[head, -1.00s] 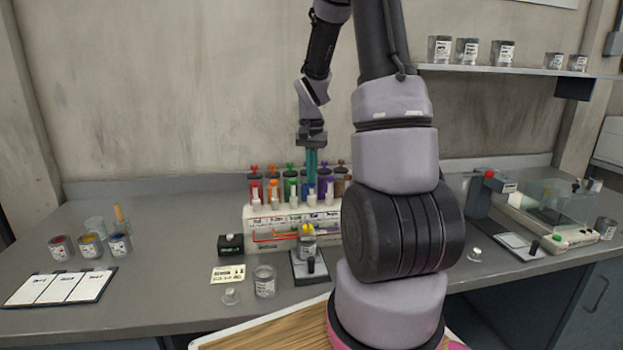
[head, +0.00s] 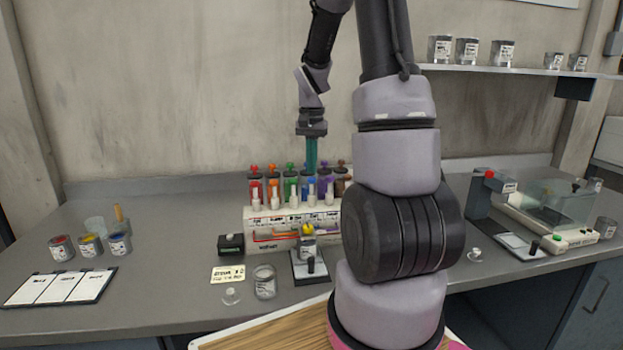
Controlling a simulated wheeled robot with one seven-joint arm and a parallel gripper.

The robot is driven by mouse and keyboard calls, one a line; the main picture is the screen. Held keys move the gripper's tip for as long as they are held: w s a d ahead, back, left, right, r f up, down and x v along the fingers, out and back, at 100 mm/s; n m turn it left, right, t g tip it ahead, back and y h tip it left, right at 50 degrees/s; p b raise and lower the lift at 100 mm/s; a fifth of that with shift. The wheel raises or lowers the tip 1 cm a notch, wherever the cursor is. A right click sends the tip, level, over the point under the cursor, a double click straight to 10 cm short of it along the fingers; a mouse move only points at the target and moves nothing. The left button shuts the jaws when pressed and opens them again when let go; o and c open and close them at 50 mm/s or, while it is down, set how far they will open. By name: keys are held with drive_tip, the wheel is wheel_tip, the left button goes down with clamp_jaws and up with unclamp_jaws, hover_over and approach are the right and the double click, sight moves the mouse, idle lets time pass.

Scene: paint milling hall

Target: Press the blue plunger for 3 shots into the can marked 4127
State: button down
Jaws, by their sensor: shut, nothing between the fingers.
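The dispenser (head: 262,222) stands on the bench with a row of coloured plungers along its top. The blue plunger (head: 309,184) is near the middle of the row, between green and purple ones. My gripper (head: 311,168) is shut and empty, pointing straight down just above the blue plunger; whether it touches the knob I cannot tell. A small can (head: 307,250) sits on the stand in front of the dispenser, with something yellow at its top. An open glass-like can (head: 265,284) stands to its front left. No number 4127 is legible on either.
A small black box (head: 231,245) and a yellow card (head: 228,274) lie left of the stand. A clear-covered machine (head: 550,205) is at right. My arm hides the bench's middle right.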

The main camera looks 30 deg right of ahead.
sight(312, 178)
drive_tip(key=shift+f, duration=0.1)
drive_tip(key=shift+f, duration=1.7)
drive_tip(key=shift+r, duration=1.8)
drive_tip(key=shift+f, duration=0.1)
drive_tip(key=shift+f, duration=1.7)
drive_tip(key=shift+r, duration=1.8)
